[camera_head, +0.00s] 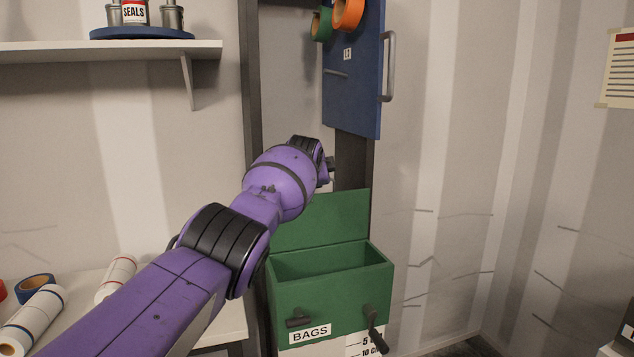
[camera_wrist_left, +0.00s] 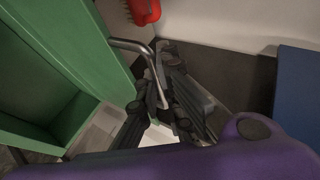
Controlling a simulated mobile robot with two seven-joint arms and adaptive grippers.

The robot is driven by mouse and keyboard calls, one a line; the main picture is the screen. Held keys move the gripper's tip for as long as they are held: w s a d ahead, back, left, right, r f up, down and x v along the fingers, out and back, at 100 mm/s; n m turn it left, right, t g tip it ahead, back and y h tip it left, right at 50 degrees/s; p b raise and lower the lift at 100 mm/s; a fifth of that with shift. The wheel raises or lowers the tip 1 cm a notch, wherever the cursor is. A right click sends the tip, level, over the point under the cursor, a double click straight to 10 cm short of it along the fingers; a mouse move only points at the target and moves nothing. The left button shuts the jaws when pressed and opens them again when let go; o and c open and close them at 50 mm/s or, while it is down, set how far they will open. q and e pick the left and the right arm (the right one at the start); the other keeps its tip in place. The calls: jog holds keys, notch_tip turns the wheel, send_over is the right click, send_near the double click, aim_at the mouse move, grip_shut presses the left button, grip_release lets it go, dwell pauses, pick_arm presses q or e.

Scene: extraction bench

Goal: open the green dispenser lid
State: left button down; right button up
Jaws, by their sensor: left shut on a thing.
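The green dispenser (camera_head: 330,300), labelled BAGS, stands below the blue cabinet door. Its lid (camera_head: 320,220) is raised, standing nearly upright at the back, and the box's open top shows. My left arm reaches over from the lower left; in the head view its gripper is mostly hidden behind the wrist, above the lid. In the left wrist view my left gripper (camera_wrist_left: 165,98) is shut on a bent grey metal handle (camera_wrist_left: 133,46), which runs to the green panel (camera_wrist_left: 75,45) at the left. My right gripper is in neither view.
A blue door (camera_head: 353,90) with a grey handle and tape rolls hangs open above the dispenser. A dark lever (camera_head: 374,325) sticks out at the dispenser's front. A shelf (camera_head: 100,50) and a bench with rolls are at left.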

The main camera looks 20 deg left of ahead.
pick_arm(q)
jog(key=shift+f, duration=0.2)
jog(key=c, duration=1.9)
grip_release()
jog(key=shift+w, duration=0.1)
jog(key=shift+c, duration=0.2)
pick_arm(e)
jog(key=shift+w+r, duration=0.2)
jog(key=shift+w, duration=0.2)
pick_arm(q)
jog(key=shift+r, duration=0.15)
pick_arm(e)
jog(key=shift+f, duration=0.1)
pick_arm(q)
jog(key=shift+r, duration=0.1)
jog(key=shift+s+r, duration=0.25)
jog(key=shift+s, duration=0.15)
jog(key=v, duration=1.1)
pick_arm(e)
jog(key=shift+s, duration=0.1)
pick_arm(q)
jog(key=shift+d+f, duration=0.1)
jog(key=shift+d, duration=0.05)
